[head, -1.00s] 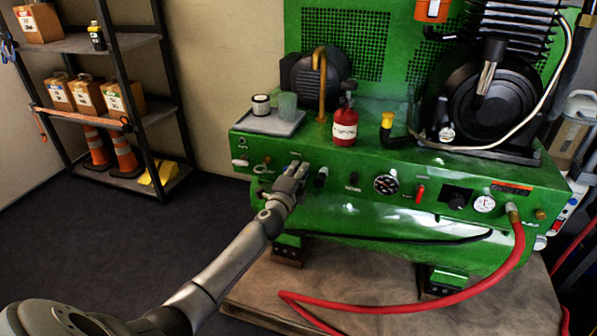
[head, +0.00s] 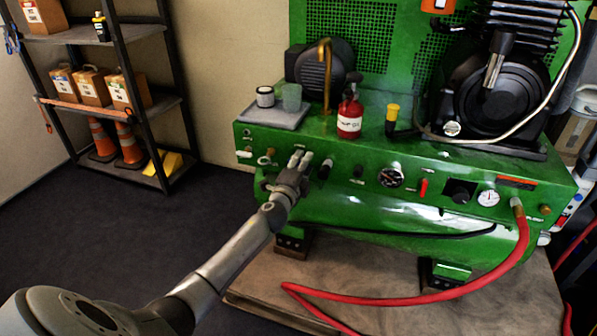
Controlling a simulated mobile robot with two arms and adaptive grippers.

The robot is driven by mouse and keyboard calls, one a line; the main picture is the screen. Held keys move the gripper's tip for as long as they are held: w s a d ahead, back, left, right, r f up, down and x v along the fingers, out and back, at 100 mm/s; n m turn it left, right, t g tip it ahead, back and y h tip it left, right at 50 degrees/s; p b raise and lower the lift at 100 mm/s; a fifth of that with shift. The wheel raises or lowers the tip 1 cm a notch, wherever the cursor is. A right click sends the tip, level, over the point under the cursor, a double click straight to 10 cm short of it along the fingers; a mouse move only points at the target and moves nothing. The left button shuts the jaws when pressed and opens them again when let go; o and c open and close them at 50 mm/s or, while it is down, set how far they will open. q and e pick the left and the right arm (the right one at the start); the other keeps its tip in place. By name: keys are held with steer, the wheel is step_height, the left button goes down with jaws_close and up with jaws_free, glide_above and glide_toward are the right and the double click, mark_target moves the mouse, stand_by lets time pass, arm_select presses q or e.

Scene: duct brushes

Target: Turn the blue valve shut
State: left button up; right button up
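My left gripper (head: 300,160) is at the left part of the front panel of the green compressor (head: 420,165). Its pale fingertips point at the panel, and I cannot tell whether they touch it or how far apart they are. I see no clearly blue valve; the panel just behind the gripper is hidden. A brass-coloured fitting (head: 265,160) is left of the gripper and a black knob (head: 326,169) is right of it. My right gripper is not in view.
Along the panel to the right are a gauge (head: 390,177), a red switch (head: 423,188) and a red hose (head: 523,245). A tray (head: 270,118) and a red canister (head: 350,118) stand on top. A shelf (head: 110,110) is at the left; dark floor lies open before it.

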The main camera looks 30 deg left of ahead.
arm_select(q)
steer(key=v, duration=1.1)
steer(key=shift+s, duration=0.4)
steer(key=shift+d, duration=0.2)
